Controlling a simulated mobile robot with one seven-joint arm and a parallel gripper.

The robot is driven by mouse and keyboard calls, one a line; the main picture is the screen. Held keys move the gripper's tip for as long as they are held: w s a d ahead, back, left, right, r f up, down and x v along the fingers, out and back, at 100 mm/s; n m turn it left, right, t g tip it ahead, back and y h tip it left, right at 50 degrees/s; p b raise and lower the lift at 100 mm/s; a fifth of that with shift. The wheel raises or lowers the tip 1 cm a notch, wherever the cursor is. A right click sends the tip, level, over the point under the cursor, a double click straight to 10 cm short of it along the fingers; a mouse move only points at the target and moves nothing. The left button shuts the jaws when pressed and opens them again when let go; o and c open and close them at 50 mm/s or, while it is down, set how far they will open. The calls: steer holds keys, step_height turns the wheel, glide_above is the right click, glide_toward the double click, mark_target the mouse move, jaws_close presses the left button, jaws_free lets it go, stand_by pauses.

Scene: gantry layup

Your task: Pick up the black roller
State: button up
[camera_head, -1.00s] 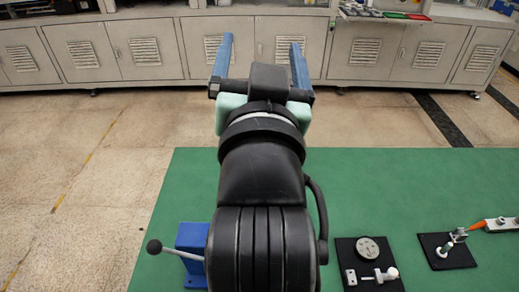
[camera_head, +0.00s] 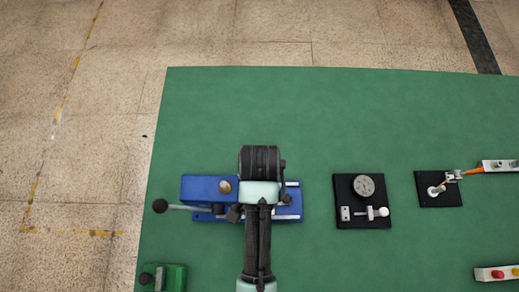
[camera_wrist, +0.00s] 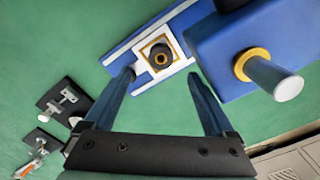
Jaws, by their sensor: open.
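The black roller (camera_wrist: 162,55) appears in the wrist view as a short, round, dark piece seen end-on. It stands in a gold-edged white square seat on the blue base (camera_wrist: 122,54). My gripper (camera_wrist: 161,75) is open, with one blue finger to each side and the roller just beyond and between the fingertips. Nothing is between the fingers. I cannot tell the exact height gap. In the head view my arm covers the roller and the gripper; the blue fixture (camera_head: 205,188) shows around it.
A blue block (camera_wrist: 222,45) with a pale-tipped post (camera_wrist: 270,78) rises close beside the right finger. A black-knobbed lever (camera_head: 160,206) sticks out left. A black plate with a dial (camera_head: 364,186) and another black plate (camera_head: 438,189) lie right. The green mat (camera_head: 330,110) behind is clear.

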step_height(320, 180, down, 8)
steer(key=shift+w+f, duration=0.1)
steer(key=shift+f, duration=0.05)
stand_by(0.4)
steer(key=shift+c, duration=0.2)
jaws_close()
